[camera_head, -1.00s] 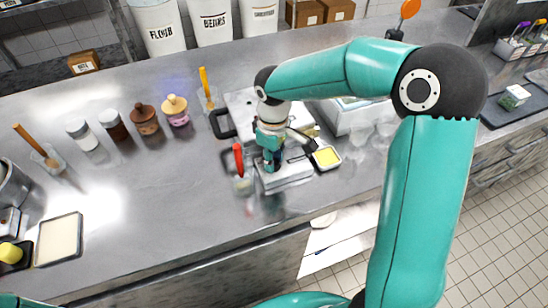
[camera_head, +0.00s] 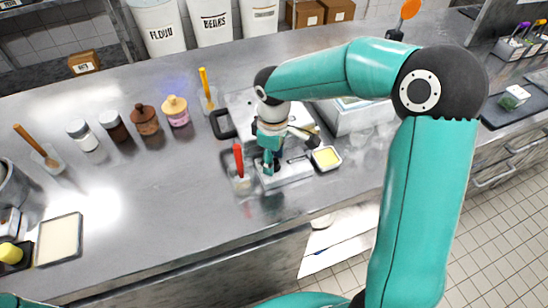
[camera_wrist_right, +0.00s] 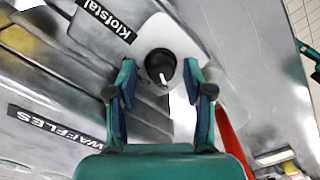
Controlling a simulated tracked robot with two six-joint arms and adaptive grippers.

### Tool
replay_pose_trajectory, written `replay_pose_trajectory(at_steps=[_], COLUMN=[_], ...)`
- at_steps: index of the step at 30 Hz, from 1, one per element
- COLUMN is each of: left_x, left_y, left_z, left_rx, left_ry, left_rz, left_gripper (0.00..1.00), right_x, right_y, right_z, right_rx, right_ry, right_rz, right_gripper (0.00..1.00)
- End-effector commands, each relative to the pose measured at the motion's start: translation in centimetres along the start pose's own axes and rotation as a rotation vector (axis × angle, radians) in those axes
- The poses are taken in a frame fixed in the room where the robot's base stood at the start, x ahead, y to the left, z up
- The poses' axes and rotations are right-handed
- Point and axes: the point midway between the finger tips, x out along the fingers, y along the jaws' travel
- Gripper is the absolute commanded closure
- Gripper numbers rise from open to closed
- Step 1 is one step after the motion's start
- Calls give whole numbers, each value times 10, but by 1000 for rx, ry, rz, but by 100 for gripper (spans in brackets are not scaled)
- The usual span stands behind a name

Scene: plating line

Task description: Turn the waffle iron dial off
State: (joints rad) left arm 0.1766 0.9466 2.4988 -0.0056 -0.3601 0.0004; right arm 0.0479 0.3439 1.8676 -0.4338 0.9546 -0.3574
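The waffle iron (camera_head: 292,172) stands on the steel counter in the head view, partly hidden by my right arm. In the right wrist view its dial (camera_wrist_right: 160,66) is a black round knob with a white pointer on a pale plate. My right gripper (camera_wrist_right: 159,75) is open, with one finger on each side of the dial and visible gaps between. In the head view the right gripper (camera_head: 270,162) is over the iron's front, and the dial is hidden. My left gripper is not in view.
A red-handled utensil in a clear container (camera_head: 241,182) stands close left of the gripper. A small dish of yellow content (camera_head: 326,158) sits to its right. Jars (camera_head: 145,120) stand farther left.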

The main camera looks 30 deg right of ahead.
Motion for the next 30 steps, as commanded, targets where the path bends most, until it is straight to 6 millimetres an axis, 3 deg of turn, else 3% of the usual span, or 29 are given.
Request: replay_pose_trajectory(at_steps=[9,14,30], left_x=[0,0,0], left_y=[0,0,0], left_z=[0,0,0], left_rx=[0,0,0], left_ry=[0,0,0], left_rz=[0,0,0], left_gripper=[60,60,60], right_x=[0,-13,-107], right_y=[-1,0,0], right_z=[0,0,-1], right_rx=[1,3,1], right_ry=[-2,0,1], right_rz=[-2,0,0], right_gripper=[45,45,45])
